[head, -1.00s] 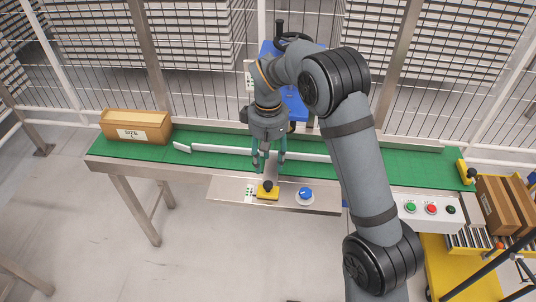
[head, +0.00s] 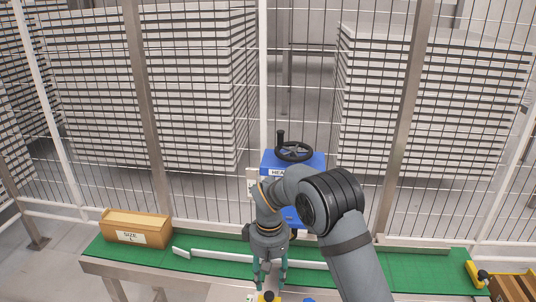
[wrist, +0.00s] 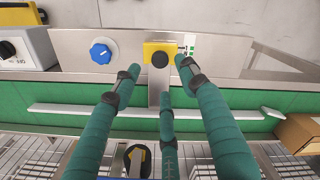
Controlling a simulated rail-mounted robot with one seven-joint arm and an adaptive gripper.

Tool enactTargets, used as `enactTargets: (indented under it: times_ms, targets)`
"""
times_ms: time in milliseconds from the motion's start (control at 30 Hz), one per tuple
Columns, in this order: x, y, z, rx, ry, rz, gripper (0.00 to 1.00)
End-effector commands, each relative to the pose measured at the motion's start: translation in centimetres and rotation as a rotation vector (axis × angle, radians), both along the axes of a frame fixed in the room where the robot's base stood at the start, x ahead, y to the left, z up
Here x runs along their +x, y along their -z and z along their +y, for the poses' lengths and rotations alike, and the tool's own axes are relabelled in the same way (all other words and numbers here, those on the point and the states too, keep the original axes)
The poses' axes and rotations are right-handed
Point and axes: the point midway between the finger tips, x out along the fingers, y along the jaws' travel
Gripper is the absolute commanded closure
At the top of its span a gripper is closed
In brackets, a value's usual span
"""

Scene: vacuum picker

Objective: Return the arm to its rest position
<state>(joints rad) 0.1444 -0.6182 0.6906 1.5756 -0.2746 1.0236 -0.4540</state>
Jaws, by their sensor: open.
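My gripper (head: 270,281) hangs pointing down over the front edge of the green conveyor belt (head: 218,265), low in the head view. In the wrist view my gripper (wrist: 157,85) has its green fingers spread apart with nothing between them. Beyond the fingertips is a yellow block with a black knob (wrist: 160,56), on a metal plate (wrist: 225,58). The fingers look apart from the knob. In the head view the yellow block is mostly cut off by the bottom edge.
A blue dial (wrist: 101,51) sits beside the yellow block. A cardboard box marked SIZE L (head: 136,228) stands on the belt's left end. A white guide rail (head: 222,256) runs along the belt. Behind are a blue unit with a handwheel (head: 294,151) and a mesh fence (head: 290,70).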

Motion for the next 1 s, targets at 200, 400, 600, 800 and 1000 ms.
enactTargets:
  times_ms: [200,400,600,800,1000]
  targets:
    - [-0.2,4.9,-0.1,-0.001,0.001,0.005,0.57]
    - [0.4,5.9,0.1,0.003,0.002,-0.004,0.57]
    - [0.3,3.9,0.0,0.003,0.002,-0.002,0.57]
    - [0.3,3.3,0.0,0.001,0.001,-0.001,0.57]
    - [0.3,3.3,0.0,0.000,0.001,0.000,0.57]
